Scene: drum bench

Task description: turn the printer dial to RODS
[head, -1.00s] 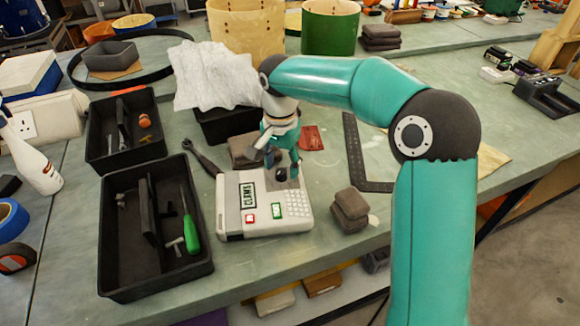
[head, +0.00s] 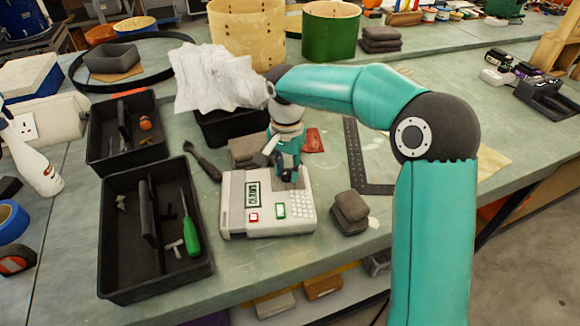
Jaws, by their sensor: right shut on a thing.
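The printer (head: 238,213) is a pale box on the bench, with a small display (head: 253,195), a red button, a green button and a white keypad. The display text is too blurred to read for sure. My right gripper (head: 288,180) points down at the top of the printer, toward its back right, and is shut on the dial. The gripper covers the dial, so its pointer and labels are hidden. My left gripper is not in view.
Two black trays (head: 112,270) with tools stand left of the printer. A black square (head: 372,187) lies farther right.

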